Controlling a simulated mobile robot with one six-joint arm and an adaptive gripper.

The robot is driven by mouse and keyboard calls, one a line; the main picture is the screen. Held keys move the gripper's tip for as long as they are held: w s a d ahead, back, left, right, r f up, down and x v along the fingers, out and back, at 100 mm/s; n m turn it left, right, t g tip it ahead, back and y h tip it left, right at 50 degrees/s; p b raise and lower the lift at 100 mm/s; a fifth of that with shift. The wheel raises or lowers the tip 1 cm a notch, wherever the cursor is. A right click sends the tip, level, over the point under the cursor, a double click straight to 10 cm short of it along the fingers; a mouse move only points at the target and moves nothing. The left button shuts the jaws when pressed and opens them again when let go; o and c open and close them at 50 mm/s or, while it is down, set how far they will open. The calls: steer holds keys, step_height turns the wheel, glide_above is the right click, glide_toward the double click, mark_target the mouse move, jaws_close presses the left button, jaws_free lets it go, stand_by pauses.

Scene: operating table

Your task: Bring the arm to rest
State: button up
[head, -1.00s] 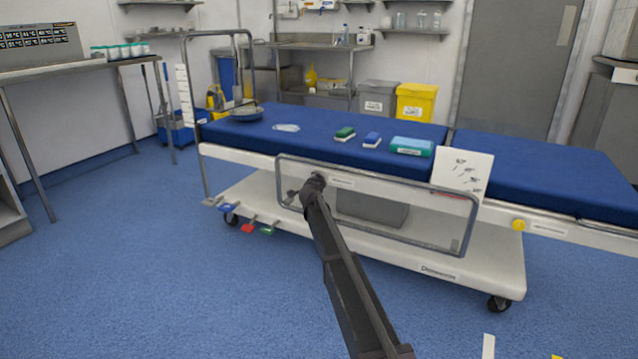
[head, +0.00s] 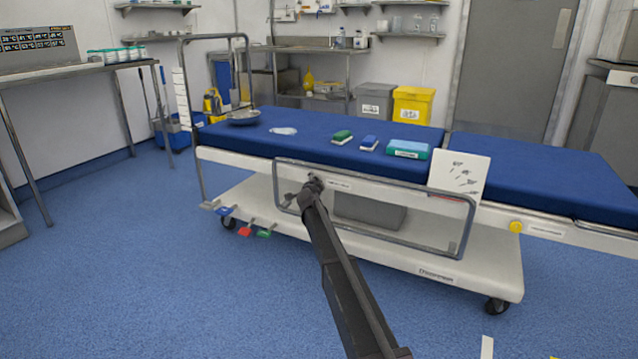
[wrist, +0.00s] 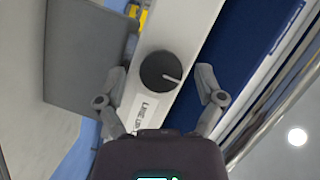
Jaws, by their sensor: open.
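My gripper (wrist: 162,82) is open and empty. In the wrist view its two fingers stand apart on either side of a round dark knob (wrist: 159,71) with a pale pointer line. The knob sits on the white side rail (wrist: 180,50) of the operating table, beside a printed label (wrist: 146,112). I cannot tell whether the fingers touch the knob. In the head view my dark arm reaches forward to the table side, and its end hides the knob. The operating table (head: 300,122) has a blue mattress.
A metal side guard (head: 400,254) frames the area around my arm's end. A white board (head: 460,178) hangs at the table's edge. A green brush, a blue brush and a teal pack (head: 407,149) lie on the mattress. Blue floor (head: 130,270) is clear at left.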

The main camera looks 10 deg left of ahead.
steer(key=s+d+r+n+g+h+p, duration=0.1)
steer(key=s+d+n+g+h+p, duration=0.6)
steer(key=s+d, duration=1.75)
steer(key=s+d+r+n+g+y+p, duration=0.1)
steer(key=s+d+n+g+y+p, duration=0.3)
steer(key=s, duration=0.7)
steer(key=s+d+r+g+p, duration=0.15)
steer(key=s+p, duration=0.35)
steer(key=s, duration=0.5)
steer(key=s+d+r+n+g+y+p, duration=0.1)
steer(key=s+d+n+g+y+p, duration=0.25)
steer(key=s, duration=0.75)
step_height(320, 180, up, 38)
steer(key=a+m+p, duration=0.1)
steer(key=p, duration=3.8)
steer(key=shift+r+h, duration=0.2)
steer(key=shift+h, duration=0.15)
